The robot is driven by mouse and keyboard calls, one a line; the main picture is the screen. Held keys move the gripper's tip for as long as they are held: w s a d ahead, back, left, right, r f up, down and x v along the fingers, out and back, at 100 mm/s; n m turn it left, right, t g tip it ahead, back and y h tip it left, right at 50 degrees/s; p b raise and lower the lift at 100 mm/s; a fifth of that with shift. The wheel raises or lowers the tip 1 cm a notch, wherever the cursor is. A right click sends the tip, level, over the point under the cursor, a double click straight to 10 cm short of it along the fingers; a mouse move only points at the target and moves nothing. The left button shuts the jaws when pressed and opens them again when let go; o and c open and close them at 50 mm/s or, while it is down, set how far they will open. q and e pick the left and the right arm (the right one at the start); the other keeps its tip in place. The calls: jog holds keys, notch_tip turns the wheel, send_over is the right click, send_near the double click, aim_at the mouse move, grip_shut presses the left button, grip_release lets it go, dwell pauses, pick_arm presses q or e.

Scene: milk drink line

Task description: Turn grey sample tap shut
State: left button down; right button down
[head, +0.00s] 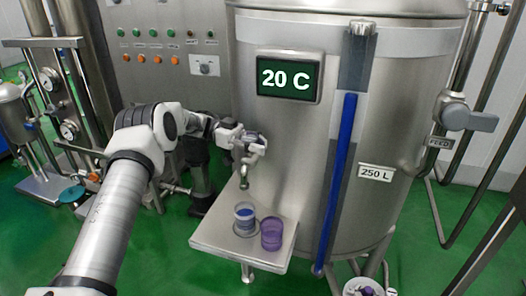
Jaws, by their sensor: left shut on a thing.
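The grey sample tap (244,178) sticks out low on the front of the steel tank (285,140), with its spout pointing down. My left gripper (252,146) is at the top of the tap, shut on its handle. The fingers hide most of the handle, so its exact angle cannot be told. Below the spout, a clear cup with blue contents (244,222) stands on a small steel shelf (225,243). My right gripper is not in view.
A purple cup (271,234) stands beside the clear cup on the shelf. The tank has a 20 C display (289,77), a blue level tube (339,170) and a grey FEED valve (468,118). A white bucket (352,288) with purple items is at lower right.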

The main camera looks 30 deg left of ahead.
aim_at(254, 140)
pick_arm(q)
jog(key=shift+s+a+r+m+g, duration=0.15)
jog(key=shift+a+m+g, duration=0.15)
jog(key=shift+g, duration=0.2)
jog(key=shift+r, duration=0.1)
jog(key=c, duration=1.2)
grip_release()
jog(key=o, duration=0.3)
jog(key=shift+a, duration=0.15)
jog(key=shift+a+f, duration=0.3)
jog(key=shift+a, duration=0.1)
jog(key=shift+d+r, duration=0.25)
jog(key=shift+r, duration=0.05)
jog(key=r, duration=0.9)
jog(key=shift+a+r, duration=0.25)
jog(key=shift+f, duration=0.1)
